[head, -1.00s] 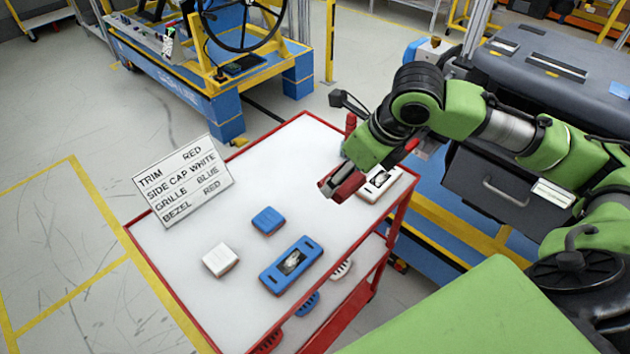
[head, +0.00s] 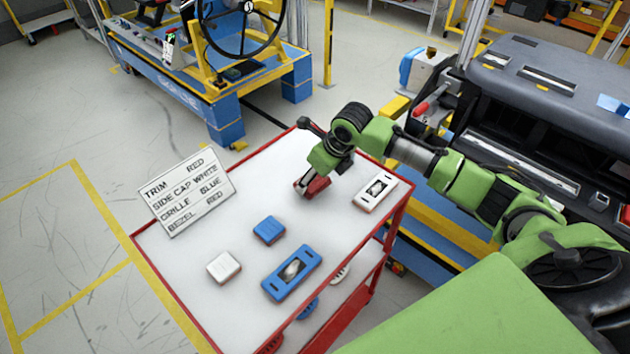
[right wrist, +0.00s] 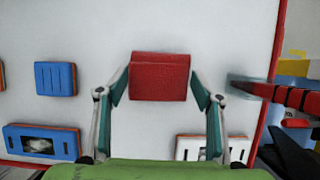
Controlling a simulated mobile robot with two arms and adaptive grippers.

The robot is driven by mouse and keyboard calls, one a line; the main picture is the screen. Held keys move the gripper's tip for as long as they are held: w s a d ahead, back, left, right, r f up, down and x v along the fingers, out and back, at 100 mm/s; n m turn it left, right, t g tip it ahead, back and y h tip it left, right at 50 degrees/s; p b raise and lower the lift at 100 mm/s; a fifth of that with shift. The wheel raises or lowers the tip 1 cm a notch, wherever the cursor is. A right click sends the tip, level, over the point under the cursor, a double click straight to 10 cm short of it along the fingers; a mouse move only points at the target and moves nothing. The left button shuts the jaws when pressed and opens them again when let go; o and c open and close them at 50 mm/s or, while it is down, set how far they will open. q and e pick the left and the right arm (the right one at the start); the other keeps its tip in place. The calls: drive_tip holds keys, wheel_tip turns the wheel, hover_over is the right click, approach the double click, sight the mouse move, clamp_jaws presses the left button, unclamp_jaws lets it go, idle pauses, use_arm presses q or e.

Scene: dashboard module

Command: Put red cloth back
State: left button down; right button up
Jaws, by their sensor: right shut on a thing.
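The red cloth (right wrist: 160,76) looks like a small red block with a crease near its top edge. It sits between the fingertips of my right gripper (right wrist: 160,88) in the right wrist view, and the gripper is shut on it. In the head view the red cloth (head: 318,186) is partly hidden by my right gripper (head: 307,187), over the far part of the white cart top (head: 210,235). I cannot tell whether it touches the surface. My left gripper is not in view.
A blue block (head: 269,230), a white block (head: 224,267), a blue bezel (head: 292,272) and a white bezel (head: 375,190) lie on the cart. A sign (head: 187,190) stands at its left edge. The dark dashboard (head: 545,85) is at right. Bare cart top surrounds the gripper.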

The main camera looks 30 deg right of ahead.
drive_tip(key=shift+s+f+p, duration=0.1)
drive_tip(key=shift+f+p, duration=0.2)
drive_tip(key=shift+f, duration=0.85)
drive_tip(key=o, duration=1.1)
drive_tip(key=shift+c, duration=0.2)
use_arm(q)
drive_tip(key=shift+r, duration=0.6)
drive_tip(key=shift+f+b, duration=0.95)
drive_tip(key=shift+b, duration=0.05)
use_arm(e)
drive_tip(key=v, duration=1.2)
